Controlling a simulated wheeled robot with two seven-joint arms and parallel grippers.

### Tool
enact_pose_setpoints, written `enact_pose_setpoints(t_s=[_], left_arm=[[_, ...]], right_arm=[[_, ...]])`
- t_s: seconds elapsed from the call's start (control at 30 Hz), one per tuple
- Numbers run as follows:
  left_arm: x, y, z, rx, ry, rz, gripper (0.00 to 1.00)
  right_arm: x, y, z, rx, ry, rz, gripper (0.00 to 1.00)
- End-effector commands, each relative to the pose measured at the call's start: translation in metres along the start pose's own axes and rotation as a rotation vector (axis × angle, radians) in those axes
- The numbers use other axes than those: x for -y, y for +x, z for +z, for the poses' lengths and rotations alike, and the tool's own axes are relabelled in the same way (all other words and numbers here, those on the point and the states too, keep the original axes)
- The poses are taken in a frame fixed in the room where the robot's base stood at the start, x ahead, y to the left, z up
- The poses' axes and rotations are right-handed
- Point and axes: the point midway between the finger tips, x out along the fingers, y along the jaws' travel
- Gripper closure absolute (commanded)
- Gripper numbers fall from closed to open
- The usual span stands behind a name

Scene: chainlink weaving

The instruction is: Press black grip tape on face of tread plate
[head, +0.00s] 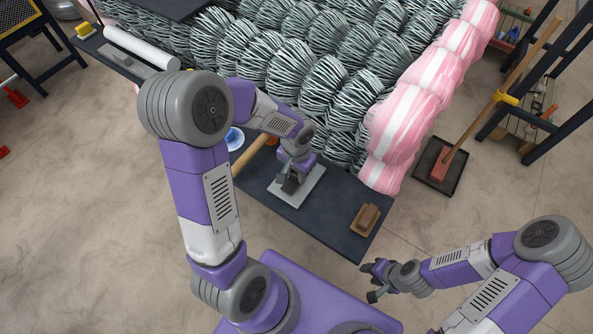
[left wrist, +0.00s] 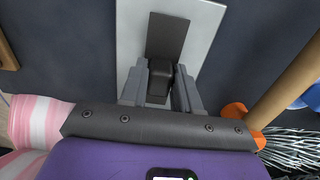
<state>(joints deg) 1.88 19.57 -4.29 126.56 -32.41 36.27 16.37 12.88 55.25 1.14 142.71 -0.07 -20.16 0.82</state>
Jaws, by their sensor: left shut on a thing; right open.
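The tread plate (head: 312,188) is a light grey rectangle lying on the dark bench (head: 340,215). In the left wrist view the plate (left wrist: 206,28) carries a dark grey rectangle of grip tape (left wrist: 168,35), which appears to lie flat on its face. My left gripper (head: 289,185) is over the plate. In the left wrist view its fingers (left wrist: 160,84) are shut on a small black block (left wrist: 160,72) at the near end of the tape. The block hides part of the tape; whether it touches it I cannot tell. My right gripper (head: 372,281) is open and empty, off the bench's front edge.
A brown wooden block (head: 366,218) sits at the bench's right end. A wooden rod (head: 249,156), an orange piece (left wrist: 235,112) and a blue-and-white bowl (head: 235,138) lie left of the plate. Wire coils (head: 300,70) and pink striped rolls (head: 405,120) stand behind.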

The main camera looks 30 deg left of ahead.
Motion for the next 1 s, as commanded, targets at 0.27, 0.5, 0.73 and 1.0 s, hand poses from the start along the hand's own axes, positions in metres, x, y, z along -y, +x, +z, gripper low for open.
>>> enact_pose_setpoints(t_s=[0.27,0.5,0.73,1.0], left_arm=[[0.000,0.002,0.000,0.000,0.000,0.000,0.97],[0.000,0.002,0.000,0.000,0.000,0.000,0.53],[0.000,0.002,0.000,0.000,0.000,0.000,0.39],[0.000,-0.011,-0.001,-0.003,0.000,0.000,0.39]], right_arm=[[-0.001,0.001,0.000,0.000,0.000,0.000,0.57],[-0.001,0.001,0.000,0.000,0.000,0.000,0.57],[-0.001,0.001,0.000,0.000,0.000,0.000,0.57],[0.002,-0.004,0.000,0.000,0.000,0.000,0.57]])
